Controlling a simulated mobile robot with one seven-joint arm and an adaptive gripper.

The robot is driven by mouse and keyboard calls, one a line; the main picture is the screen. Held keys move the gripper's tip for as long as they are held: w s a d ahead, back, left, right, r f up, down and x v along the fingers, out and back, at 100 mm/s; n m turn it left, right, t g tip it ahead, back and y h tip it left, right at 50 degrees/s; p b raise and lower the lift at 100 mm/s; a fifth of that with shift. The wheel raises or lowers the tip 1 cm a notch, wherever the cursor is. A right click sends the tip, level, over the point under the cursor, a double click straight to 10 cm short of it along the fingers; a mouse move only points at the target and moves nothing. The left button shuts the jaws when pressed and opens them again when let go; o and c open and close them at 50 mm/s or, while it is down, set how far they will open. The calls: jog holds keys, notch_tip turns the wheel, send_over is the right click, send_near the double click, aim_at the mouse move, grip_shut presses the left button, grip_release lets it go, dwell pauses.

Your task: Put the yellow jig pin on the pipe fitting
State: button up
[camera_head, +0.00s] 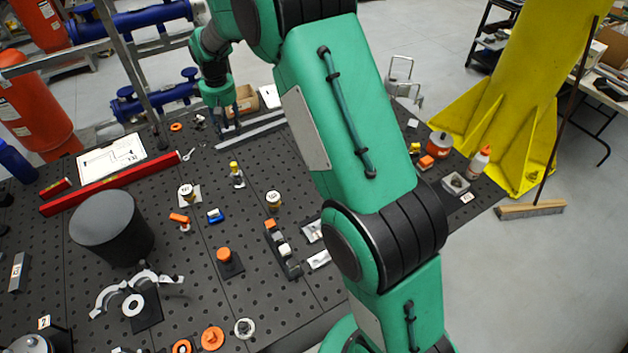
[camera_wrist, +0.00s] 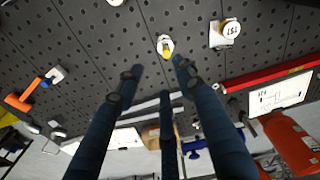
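A small yellow piece (camera_head: 234,167), which looks like the jig pin, stands upright on the perforated table in the head view. In the wrist view the yellow piece (camera_wrist: 167,48) shows on a small pale base, ahead of and between the fingertips. My gripper (camera_wrist: 160,78) has its dark fingers spread, with nothing between them. It points toward the yellow piece and stands apart from it. In the head view my gripper (camera_head: 223,112) is at the table's far side, behind the yellow piece. I cannot tell for sure which piece is the pipe fitting.
A labelled jar (camera_head: 186,192) stands left of the yellow piece, and another jar (camera_head: 273,201) to its right. A red bar (camera_head: 110,183) and white board (camera_head: 112,157) lie at left. A black cylinder (camera_head: 112,228) stands nearer. My arm hides part of the table.

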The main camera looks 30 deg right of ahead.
jog(key=s+d+r+m+t, duration=0.2)
jog(key=s+d+r, duration=0.1)
jog(key=s+r, duration=1.85)
jog(key=s+d+m+t, duration=0.1)
jog(key=s+m+t, duration=0.1)
jog(key=s, duration=2.6)
jog(key=shift+m+t, duration=0.3)
jog(key=shift+t, duration=0.1)
jog(key=shift+f, duration=0.2)
notch_tip(320, 180, down, 14)
jog(key=b, duration=1.4)
jog(key=shift+r, duration=0.2)
